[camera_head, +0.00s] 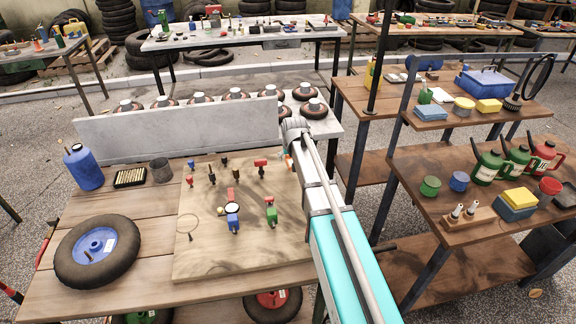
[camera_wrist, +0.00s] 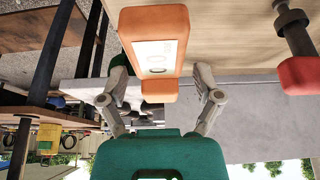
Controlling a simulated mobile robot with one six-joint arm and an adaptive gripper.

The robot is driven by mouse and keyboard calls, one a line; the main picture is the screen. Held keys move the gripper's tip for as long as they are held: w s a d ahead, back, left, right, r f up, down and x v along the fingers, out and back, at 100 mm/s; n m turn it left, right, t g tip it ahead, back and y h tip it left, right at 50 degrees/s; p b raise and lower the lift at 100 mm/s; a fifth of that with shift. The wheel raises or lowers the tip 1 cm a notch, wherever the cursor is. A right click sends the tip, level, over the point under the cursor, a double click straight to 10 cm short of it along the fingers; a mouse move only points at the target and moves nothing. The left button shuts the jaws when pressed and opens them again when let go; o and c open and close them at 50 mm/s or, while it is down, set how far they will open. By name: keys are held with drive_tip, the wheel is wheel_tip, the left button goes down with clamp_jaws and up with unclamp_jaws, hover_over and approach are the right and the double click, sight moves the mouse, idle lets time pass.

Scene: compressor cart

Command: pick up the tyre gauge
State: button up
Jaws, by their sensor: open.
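An orange device with a white digital display, likely the tyre gauge (camera_wrist: 156,30), fills the upper middle of the wrist view. My gripper (camera_wrist: 160,78) is open, with one finger on each side of the lower end of the orange device; I cannot tell whether they touch it. In the head view my arm hides most of the gripper, and only a small orange patch shows beside it. A blue piece with a round white dial (camera_head: 232,210) stands on the wooden board, apart from my gripper.
The wooden board (camera_head: 200,258) holds several small red, black and green fittings. A red-ended fitting (camera_wrist: 298,74) is at the right in the wrist view. A grey upright panel (camera_head: 180,132) stands behind the board. A wheel (camera_head: 97,250) lies at the left.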

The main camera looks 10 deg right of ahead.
drive_tip(key=shift+b+x, duration=0.6)
drive_tip(key=shift+x, duration=0.35)
drive_tip(key=c, duration=1.1)
drive_tip(key=shift+o, duration=0.2)
drive_tip(key=shift+r, duration=0.2)
wheel_tip(320, 180, up, 3)
drive_tip(key=p, duration=0.3)
drive_tip(key=s+d+r+p, duration=0.9)
drive_tip(key=s+p, duration=0.1)
drive_tip(key=shift+d+r, duration=0.35)
